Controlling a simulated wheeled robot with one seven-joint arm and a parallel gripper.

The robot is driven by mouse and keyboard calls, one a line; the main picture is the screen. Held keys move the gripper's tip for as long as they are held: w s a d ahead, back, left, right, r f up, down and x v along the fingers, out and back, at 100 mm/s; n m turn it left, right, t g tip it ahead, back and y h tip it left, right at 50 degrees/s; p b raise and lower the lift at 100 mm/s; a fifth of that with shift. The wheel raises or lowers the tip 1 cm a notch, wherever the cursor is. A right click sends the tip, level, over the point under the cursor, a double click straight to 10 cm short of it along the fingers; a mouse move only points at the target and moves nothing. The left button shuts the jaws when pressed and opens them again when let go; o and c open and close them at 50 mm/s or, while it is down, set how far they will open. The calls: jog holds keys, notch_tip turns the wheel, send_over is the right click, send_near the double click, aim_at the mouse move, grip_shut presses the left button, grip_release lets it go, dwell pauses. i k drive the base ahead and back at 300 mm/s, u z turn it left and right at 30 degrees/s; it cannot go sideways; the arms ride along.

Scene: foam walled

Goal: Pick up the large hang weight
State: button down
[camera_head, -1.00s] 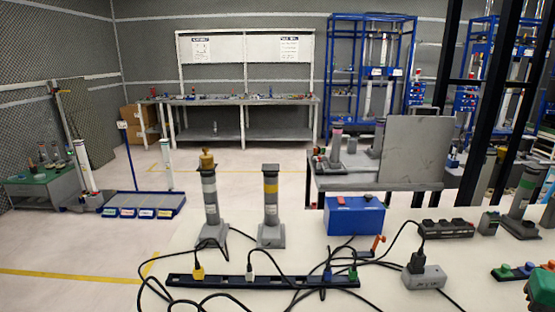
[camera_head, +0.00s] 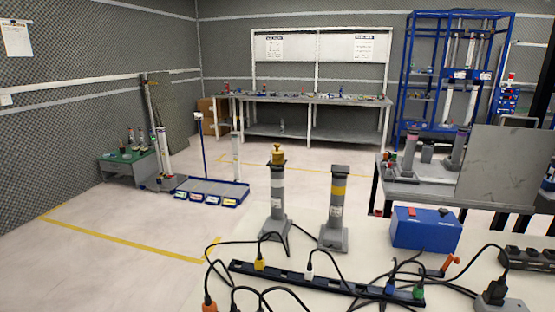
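A small brass-coloured weight (camera_head: 277,155) sits on top of a grey post with a white band (camera_head: 277,195) on the white table. It is the only thing I see that looks like a hang weight; I cannot tell from its size whether it is the large one. A similar grey post with a yellow band (camera_head: 338,200) stands to its right with nothing brass on top. My gripper is not in view.
A black power strip (camera_head: 325,282) with plugs and loose cables lies in front of the posts on the white table (camera_head: 370,262). A blue box (camera_head: 425,229) stands to the right. Open floor (camera_head: 110,240) lies to the left, with a blue tray stand (camera_head: 210,190) beyond.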

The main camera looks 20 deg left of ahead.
aim_at(276, 155)
jog(key=k, duration=1.3)
jog(key=u, duration=0.7)
jog(key=i, duration=1.25)
